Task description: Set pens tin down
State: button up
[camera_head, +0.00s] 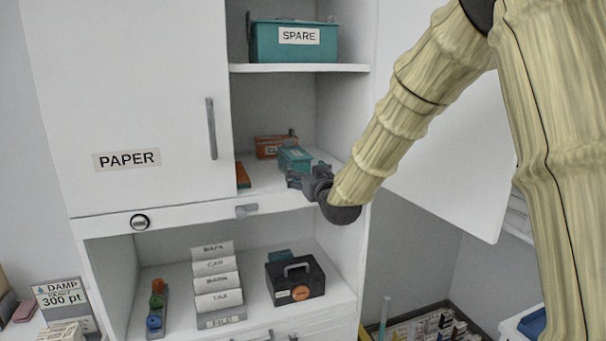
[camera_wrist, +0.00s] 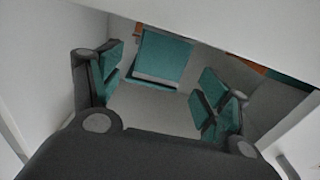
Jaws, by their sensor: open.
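A teal tin (camera_head: 294,158), which I take for the pens tin, sits on the middle shelf, just beyond my gripper (camera_head: 302,180); I cannot read a label on it. In the wrist view the teal tin (camera_wrist: 163,55) lies ahead, between and beyond the fingertips. My gripper (camera_wrist: 163,78) is open, its teal-padded fingers spread apart. A patch of bare grey surface shows between the fingers and the tin. The gripper appears clear of the tin.
An orange tin (camera_head: 275,146) stands behind it, and an orange item (camera_head: 242,175) lies to the left. A teal SPARE tin (camera_head: 294,41) is on the shelf above. An open door (camera_head: 446,150) hangs at right. A black box (camera_head: 295,281) stands below.

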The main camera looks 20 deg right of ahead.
jog(key=s+b, duration=0.1)
jog(key=s, duration=0.5)
jog(key=shift+b, duration=0.35)
jog(key=s+a+f+g, duration=0.1)
jog(key=s+f+g, duration=0.1)
jog(key=f, duration=0.9)
jog(key=s+f+g, duration=0.2)
jog(key=f, duration=0.8)
jog(key=s+a+f+g, duration=0.15)
jog(key=s+f, duration=0.25)
jog(key=f, duration=0.4)
jog(key=s+f+g, duration=0.2)
jog(key=s+f, duration=0.2)
jog(key=f, duration=0.3)
jog(key=s+a+f+g, duration=0.1)
jog(key=s+f+g, duration=0.1)
jog(key=s+f, duration=0.45)
jog(key=s+f+g, duration=0.2)
jog(key=s+f, duration=0.5)
jog(key=s, duration=0.4)
jog(key=s+f+g, duration=0.3)
jog(key=s+f, duration=0.4)
jog(key=s, duration=0.4)
jog(key=s+f+g, duration=0.3)
jog(key=s+f, duration=0.4)
jog(key=s, duration=0.4)
jog(key=shift+a+f+m+h, duration=0.3)
jog(key=shift+a+f+m, duration=0.05)
jog(key=shift+f+m, duration=0.05)
jog(key=shift+g, duration=0.25)
